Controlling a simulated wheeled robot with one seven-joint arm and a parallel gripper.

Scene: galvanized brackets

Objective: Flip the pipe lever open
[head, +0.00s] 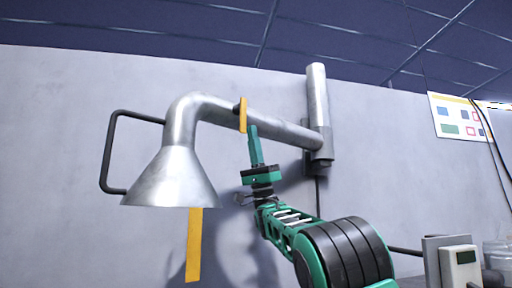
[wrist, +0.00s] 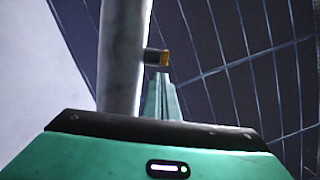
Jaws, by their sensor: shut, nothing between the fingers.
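A silver pipe (head: 262,122) with a bent neck and a cone-shaped outlet (head: 172,178) reaches out from the wall. A small yellow lever (head: 242,115) stands upright on the side of the pipe. In the wrist view the pipe (wrist: 122,60) rises at left, and the lever (wrist: 164,58) shows end-on on a short dark stem. My gripper (head: 253,128) is shut and empty, pointing up, just below and right of the lever. In the wrist view its fingers (wrist: 163,85) end close below the lever; I cannot tell whether they touch it.
A vertical metal cylinder (head: 318,110) joins the pipe at the wall. A dark bar handle (head: 107,150) is at left, and a yellow strip (head: 194,245) hangs below the cone. Grey boxes (head: 458,262) stand at lower right. The air left of my arm is clear.

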